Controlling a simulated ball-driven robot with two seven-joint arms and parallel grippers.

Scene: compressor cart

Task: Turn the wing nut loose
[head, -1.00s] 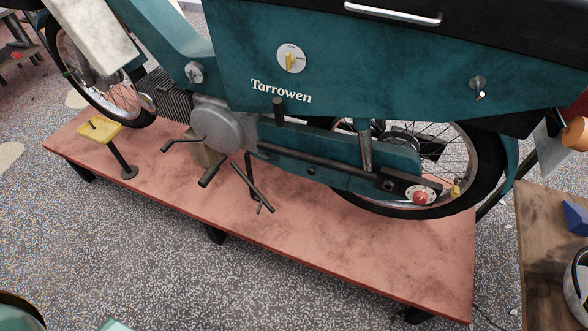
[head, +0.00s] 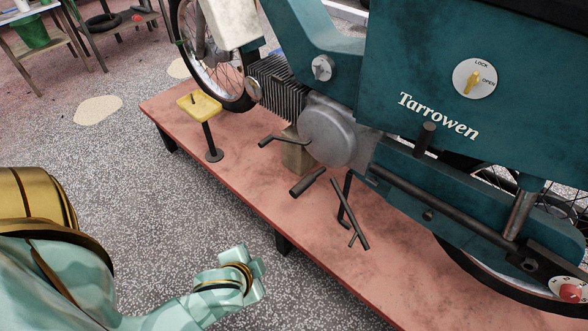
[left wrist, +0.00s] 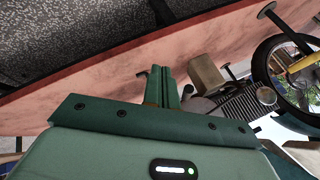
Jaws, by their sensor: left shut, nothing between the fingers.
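No part is plainly a wing nut. A small silver winged fitting (head: 322,67) sits on the teal frame above the engine and may be it; its shape is too small to be sure. My left arm reaches in at the lower left of the head view, below the platform edge, with its fingers not clear there. In the left wrist view my left gripper (left wrist: 167,88) is shut and empty, its green fingers together in front of the red platform. It is apart from the fitting. My right gripper is not in view.
The teal motorcycle stands on a low red platform (head: 235,165). A yellow-topped stand (head: 199,106), pedals (head: 307,181) and a wooden block (head: 297,153) are near the engine (head: 338,135). A lock/open dial (head: 474,79) is on the side panel. The speckled floor at left is mostly clear.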

